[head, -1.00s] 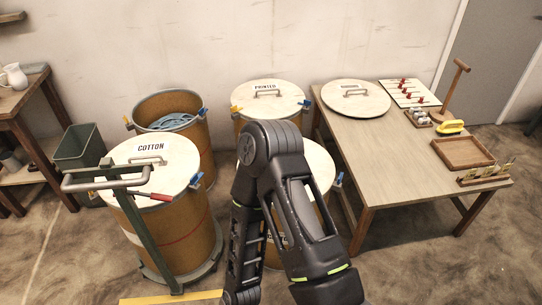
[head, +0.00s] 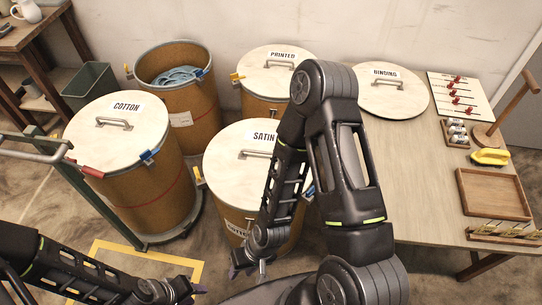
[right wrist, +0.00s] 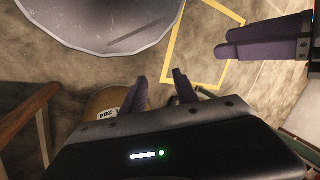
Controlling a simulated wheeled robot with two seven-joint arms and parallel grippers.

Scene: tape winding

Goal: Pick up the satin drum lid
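The satin drum lid (head: 232,160) is a pale round lid with a bar handle and a SATIN label, lying on its drum at the middle of the head view. My right arm crosses in front of its right side and hides part of it. My right gripper (head: 248,271) hangs low in front of the drum, apart from the lid. In the right wrist view its two purple fingers (right wrist: 160,85) are spread with nothing between them. My left gripper (head: 194,291) is at the bottom edge, left of the right one; its fingers (right wrist: 262,40) also show in the right wrist view.
Lidded drums marked COTTON (head: 120,120) and PRINTED (head: 270,74) stand nearby. An open drum (head: 188,105) holds blue material. The table (head: 425,160) at right carries the BINDING lid (head: 393,95), a wooden tray (head: 490,192) and small items. Yellow tape (head: 150,254) marks the floor.

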